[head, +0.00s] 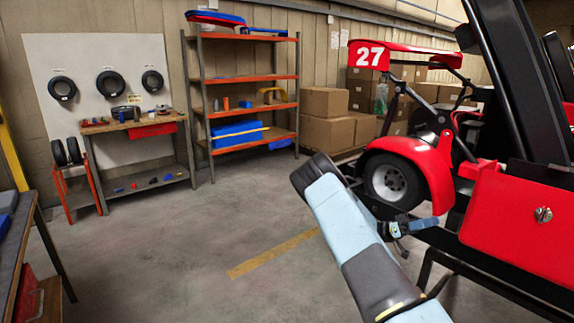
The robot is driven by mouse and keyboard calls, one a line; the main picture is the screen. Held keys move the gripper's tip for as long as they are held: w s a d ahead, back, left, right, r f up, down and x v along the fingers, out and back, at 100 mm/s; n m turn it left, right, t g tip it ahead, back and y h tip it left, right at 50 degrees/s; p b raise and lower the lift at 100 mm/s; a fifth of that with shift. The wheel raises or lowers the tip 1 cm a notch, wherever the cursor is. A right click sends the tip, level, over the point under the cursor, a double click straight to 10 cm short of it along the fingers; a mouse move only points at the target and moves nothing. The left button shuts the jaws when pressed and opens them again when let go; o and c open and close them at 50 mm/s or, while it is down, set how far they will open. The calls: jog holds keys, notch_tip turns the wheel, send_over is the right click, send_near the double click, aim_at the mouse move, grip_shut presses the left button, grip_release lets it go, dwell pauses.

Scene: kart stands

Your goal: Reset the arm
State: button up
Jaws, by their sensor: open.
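My arm, in light blue and dark grey, rises from the bottom of the head view and folds back at its elbow. My gripper (416,234) shows small to the right of the arm, partly hidden behind it. It is open, and I see nothing held in it. It is in front of the red kart (408,165) in the picture; the gap between them is hard to judge.
The kart with number 27 and a black frame fill the right side. An orange shelf rack (245,79), a workbench (133,125) and cardboard boxes (325,102) stand along the back wall. A table edge (32,235) is at left. The middle floor (185,240) is clear.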

jog(key=s+a+r+n+t+y, duration=0.2)
jog(key=s+r+n+t+y, duration=0.2)
jog(key=s+r+y, duration=0.15)
jog(key=s+a+r+n+t+y, duration=0.3)
jog(key=s+r+n+t+y, duration=0.15)
jog(key=s+y, duration=0.2)
jog(key=s+a+r+n+t+y, duration=0.3)
jog(key=s+a+r+n+t, duration=0.4)
jog(key=s+a, duration=0.2)
jog(key=s+a+r+n+t+y, duration=0.3)
jog(key=s+a+r+n+t, duration=0.3)
jog(key=s+a, duration=0.3)
jog(key=shift+s+a+r+n+t+y, duration=0.3)
jog(key=shift+s+a+r+n+t, duration=0.1)
jog(key=shift+a+t, duration=0.45)
jog(key=shift+a, duration=0.15)
